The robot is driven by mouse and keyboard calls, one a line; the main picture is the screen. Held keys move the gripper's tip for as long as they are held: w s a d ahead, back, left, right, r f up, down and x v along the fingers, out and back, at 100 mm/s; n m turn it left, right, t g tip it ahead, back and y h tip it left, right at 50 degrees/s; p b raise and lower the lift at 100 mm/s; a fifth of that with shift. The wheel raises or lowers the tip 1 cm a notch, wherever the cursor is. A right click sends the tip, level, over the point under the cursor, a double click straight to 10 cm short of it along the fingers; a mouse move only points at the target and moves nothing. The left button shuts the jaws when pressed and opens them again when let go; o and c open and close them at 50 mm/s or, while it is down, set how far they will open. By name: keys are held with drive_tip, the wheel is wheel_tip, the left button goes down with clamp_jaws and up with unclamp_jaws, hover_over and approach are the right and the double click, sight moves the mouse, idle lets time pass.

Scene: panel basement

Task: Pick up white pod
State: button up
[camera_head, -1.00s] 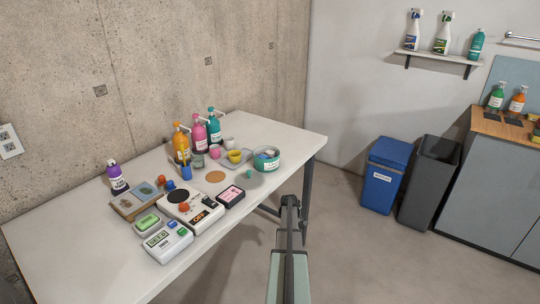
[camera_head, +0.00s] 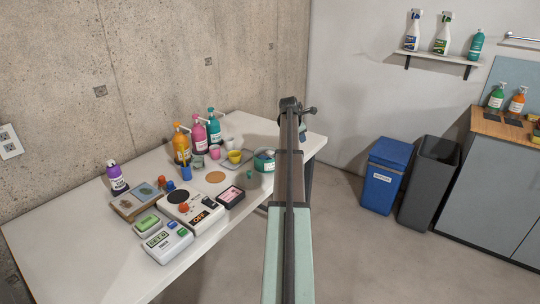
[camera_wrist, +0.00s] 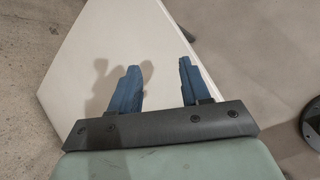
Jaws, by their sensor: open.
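A small white pod (camera_head: 229,143) stands on the table in the head view, behind a yellow pod (camera_head: 235,156) and to the right of a pink pod (camera_head: 214,152). My gripper (camera_wrist: 160,65) is open and empty in the wrist view, its two blue fingers apart above bare white table near a corner. In the head view my arm reaches up over the table's right end, and the gripper is mostly hidden behind it. The white pod is to the left of it and does not show in the wrist view.
Pump bottles in orange, pink (camera_head: 198,134) and teal stand behind the pods. A green tub (camera_head: 264,161) is partly hidden by my arm. A scale (camera_head: 168,243), a white device (camera_head: 191,208) and a purple bottle (camera_head: 117,178) stand further left. The table's right corner is clear.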

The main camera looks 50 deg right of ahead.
sight(270, 152)
drive_tip(key=w+a+r+n+y, duration=0.2)
drive_tip(key=w+a+r+n, duration=0.15)
drive_tip(key=a, duration=0.45)
drive_tip(key=w+a+r+n+y, duration=0.25)
drive_tip(key=w+a+r, duration=0.2)
drive_tip(key=a, duration=0.25)
drive_tip(key=shift+g+h, duration=0.4)
drive_tip(key=shift+h, duration=0.05)
drive_tip(key=x, duration=1.3)
drive_tip(key=shift+s+a+f, duration=0.2)
drive_tip(key=shift+f, duration=0.05)
drive_tip(key=shift+c, duration=0.2)
drive_tip(key=c, duration=0.6)
drive_tip(key=shift+c, duration=0.2)
wheel_tip(270, 152, up, 10)
